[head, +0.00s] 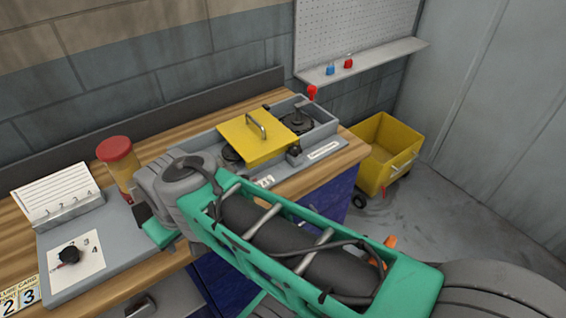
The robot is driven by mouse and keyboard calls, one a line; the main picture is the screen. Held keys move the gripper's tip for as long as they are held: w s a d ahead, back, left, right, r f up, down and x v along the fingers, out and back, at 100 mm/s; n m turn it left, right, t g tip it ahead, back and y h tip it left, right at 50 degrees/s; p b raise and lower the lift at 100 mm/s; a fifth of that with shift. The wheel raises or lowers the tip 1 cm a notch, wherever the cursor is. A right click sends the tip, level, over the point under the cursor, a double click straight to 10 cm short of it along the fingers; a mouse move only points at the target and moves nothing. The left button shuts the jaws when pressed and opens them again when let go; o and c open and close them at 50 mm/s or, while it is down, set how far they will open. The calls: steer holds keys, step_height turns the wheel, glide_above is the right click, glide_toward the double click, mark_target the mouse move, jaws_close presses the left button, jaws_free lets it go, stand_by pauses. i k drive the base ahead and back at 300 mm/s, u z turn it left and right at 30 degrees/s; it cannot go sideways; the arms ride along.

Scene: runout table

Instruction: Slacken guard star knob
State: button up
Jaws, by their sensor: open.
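The yellow guard (240,139), a flat plate with a metal handle, lies over part of a grey machine tray on the bench. A small black knob (294,152) stands on the tray's front edge by the guard's right front corner. It looks like the guard knob, but its star shape is too small to make out. My gripper (150,222) is at the end of my green and grey arm, left of the guard and apart from the knob. It is open, and its fingers are partly hidden by my wrist. My arm hides part of the bench front.
A black selector knob (69,255) sits on a numbered card at left, beside a card holder (68,212). A red-lidded jar (118,165) stands behind my gripper. A red-topped lever (311,93) rises behind the tray. A yellow bin (378,150) stands on the floor at right.

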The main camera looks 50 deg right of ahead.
mark_target(295, 150)
steer(key=u, duration=0.8)
steer(key=k, duration=0.65)
steer(key=z, duration=0.7)
